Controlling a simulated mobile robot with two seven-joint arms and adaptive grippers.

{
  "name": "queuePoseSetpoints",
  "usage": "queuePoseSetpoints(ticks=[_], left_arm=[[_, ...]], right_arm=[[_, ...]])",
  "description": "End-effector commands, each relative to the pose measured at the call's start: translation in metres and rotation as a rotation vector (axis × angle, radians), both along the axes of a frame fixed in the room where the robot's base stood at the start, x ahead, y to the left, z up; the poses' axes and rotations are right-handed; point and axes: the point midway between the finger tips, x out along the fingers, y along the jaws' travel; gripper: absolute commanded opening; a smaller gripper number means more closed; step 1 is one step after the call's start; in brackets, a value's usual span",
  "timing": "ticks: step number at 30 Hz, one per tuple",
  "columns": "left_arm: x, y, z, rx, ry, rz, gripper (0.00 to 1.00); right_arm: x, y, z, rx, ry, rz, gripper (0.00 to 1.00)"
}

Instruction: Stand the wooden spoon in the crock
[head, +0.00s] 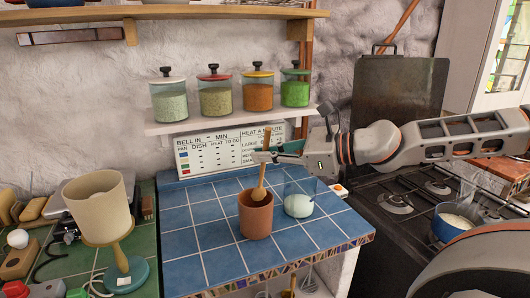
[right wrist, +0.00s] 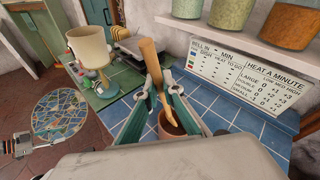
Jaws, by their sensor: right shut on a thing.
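The wooden spoon (head: 261,180) is held nearly upright, bowl down, over the mouth of the terracotta crock (head: 257,220). The crock stands upright on the blue tiled counter. My right gripper (head: 270,157) reaches in from the right and is shut on the spoon's handle. In the right wrist view the spoon (right wrist: 150,62) runs between the fingers of my right gripper (right wrist: 162,92) toward the crock (right wrist: 170,127). The bowl overlaps the crock's opening; I cannot tell whether its tip is below the rim.
A glass with white contents (head: 299,204) stands just right of the crock. A lamp (head: 98,205) stands on the green tiles at left. A shelf (head: 215,121) with several jars hangs behind, above a printed chart (head: 215,152). A stove (head: 400,215) is at right. The blue tiles left of the crock are clear.

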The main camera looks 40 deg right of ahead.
Motion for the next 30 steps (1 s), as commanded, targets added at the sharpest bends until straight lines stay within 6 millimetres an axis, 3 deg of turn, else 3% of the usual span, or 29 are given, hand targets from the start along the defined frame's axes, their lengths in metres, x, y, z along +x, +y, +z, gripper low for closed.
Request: queuePoseSetpoints(ticks=[22,30], left_arm=[[-0.017,0.003,-0.064,0.007,0.049,0.002,0.42],[-0.013,0.005,-0.066,0.018,0.038,0.0,0.42]], right_arm=[[0.018,-0.004,-0.062,0.001,0.003,-0.001,0.0],[0.023,-0.006,-0.077,0.001,0.0,-0.001,0.0]])
